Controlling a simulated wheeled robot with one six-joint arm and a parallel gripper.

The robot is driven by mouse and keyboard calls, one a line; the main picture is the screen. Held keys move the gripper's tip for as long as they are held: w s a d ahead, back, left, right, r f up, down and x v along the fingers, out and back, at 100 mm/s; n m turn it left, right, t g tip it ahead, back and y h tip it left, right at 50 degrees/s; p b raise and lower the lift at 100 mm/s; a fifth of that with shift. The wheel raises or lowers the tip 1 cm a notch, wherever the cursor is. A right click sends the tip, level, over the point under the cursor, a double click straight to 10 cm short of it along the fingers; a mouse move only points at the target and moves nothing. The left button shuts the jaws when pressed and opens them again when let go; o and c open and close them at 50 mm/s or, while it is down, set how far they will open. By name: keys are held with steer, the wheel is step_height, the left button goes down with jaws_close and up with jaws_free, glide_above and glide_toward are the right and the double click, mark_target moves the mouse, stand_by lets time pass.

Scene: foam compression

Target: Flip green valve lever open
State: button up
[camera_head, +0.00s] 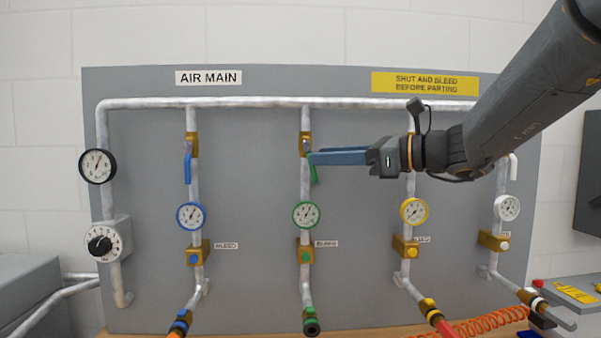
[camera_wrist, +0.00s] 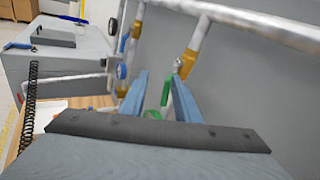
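The green valve lever (camera_head: 313,170) hangs down, slightly tilted, from a brass valve (camera_head: 305,144) on the middle drop pipe. My gripper (camera_head: 316,158) reaches in from the right, its blue fingers level with the upper part of the lever. In the wrist view, the lever (camera_wrist: 167,90) shows between the two spread fingers of my gripper (camera_wrist: 160,77), nearer the right finger. A gap shows on the left side; whether the right finger touches the lever, I cannot tell. The green-rimmed gauge (camera_head: 306,214) sits below on the same pipe.
A blue lever (camera_head: 187,168) hangs on the pipe to the left. A yellow-rimmed gauge (camera_head: 413,211) is on the pipe below my arm. The horizontal main pipe (camera_head: 260,102) runs above my gripper. The grey panel (camera_head: 250,180) stands close behind the pipes.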

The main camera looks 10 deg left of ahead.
steer(key=shift+y, duration=0.4)
steer(key=shift+w+a+f+b, duration=0.5)
steer(key=shift+w+a, duration=0.3)
steer(key=shift+a, duration=0.45)
steer(key=shift+w+a+f+b, duration=0.5)
steer(key=shift+w+a, duration=0.3)
steer(key=shift+a, duration=0.45)
steer(key=shift+w+a+f+b, duration=0.35)
steer(key=shift+w+a+f, duration=0.35)
steer(key=shift+a, duration=0.55)
steer(key=shift+w+r, duration=0.1)
jaws_close()
